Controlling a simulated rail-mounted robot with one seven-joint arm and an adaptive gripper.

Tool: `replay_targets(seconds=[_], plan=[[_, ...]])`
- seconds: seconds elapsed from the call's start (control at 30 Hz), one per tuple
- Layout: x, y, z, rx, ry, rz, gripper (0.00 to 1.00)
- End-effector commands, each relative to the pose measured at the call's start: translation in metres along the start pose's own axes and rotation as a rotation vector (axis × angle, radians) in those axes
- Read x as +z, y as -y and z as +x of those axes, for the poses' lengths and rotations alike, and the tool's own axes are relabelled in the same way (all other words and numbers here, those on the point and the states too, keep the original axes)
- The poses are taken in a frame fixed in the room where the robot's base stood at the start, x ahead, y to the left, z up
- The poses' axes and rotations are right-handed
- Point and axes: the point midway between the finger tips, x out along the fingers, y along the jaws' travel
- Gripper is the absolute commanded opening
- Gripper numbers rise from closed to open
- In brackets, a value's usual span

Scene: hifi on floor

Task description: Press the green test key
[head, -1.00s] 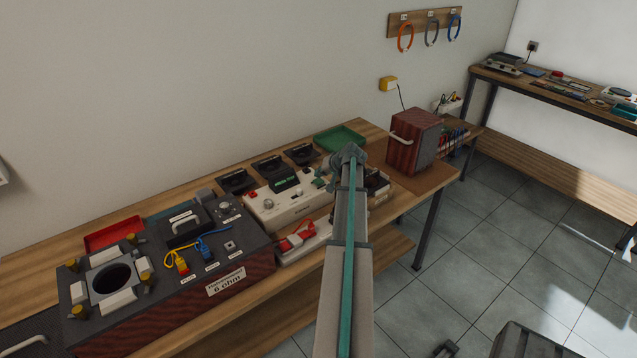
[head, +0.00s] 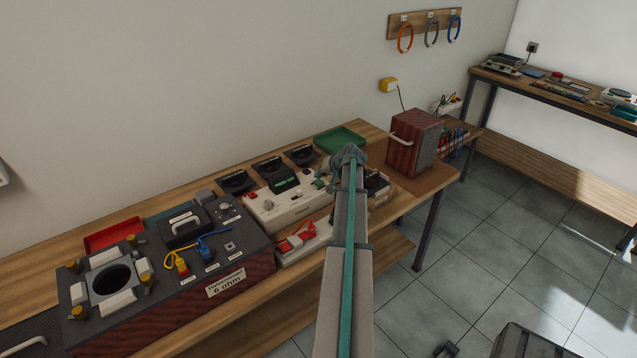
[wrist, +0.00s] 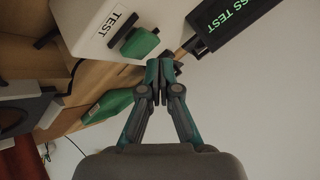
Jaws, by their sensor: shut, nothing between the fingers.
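The green test key (wrist: 140,43) is on the white face of the tester beside a "TEST" label in the wrist view. In the head view the white tester (head: 294,211) stands on the bench, and my arm's end hides or blends with the key. My gripper (wrist: 161,66) is shut and empty. Its tips are close beside the key in the wrist view; I cannot tell whether they touch it. In the head view my gripper (head: 325,179) is at the tester's right end. A dark display (wrist: 232,18) with green letters ending "SS TEST" is next to the key.
A green tray (head: 340,138) lies behind my wrist. A dark red speaker box (head: 402,155) stands to the right. A dark panel box marked "6 ohm" (head: 246,247) is at the left. Several black holders stand behind the tester. Open floor (head: 490,235) lies to the right.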

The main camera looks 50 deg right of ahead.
Motion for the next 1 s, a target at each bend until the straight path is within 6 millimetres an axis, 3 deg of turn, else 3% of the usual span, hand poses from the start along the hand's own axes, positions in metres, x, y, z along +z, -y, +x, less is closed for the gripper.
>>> replay_targets(seconds=[1.0], plan=[[0.0050, -0.0049, 0.0068, 0.000, 0.000, 0.000, 0.00]])
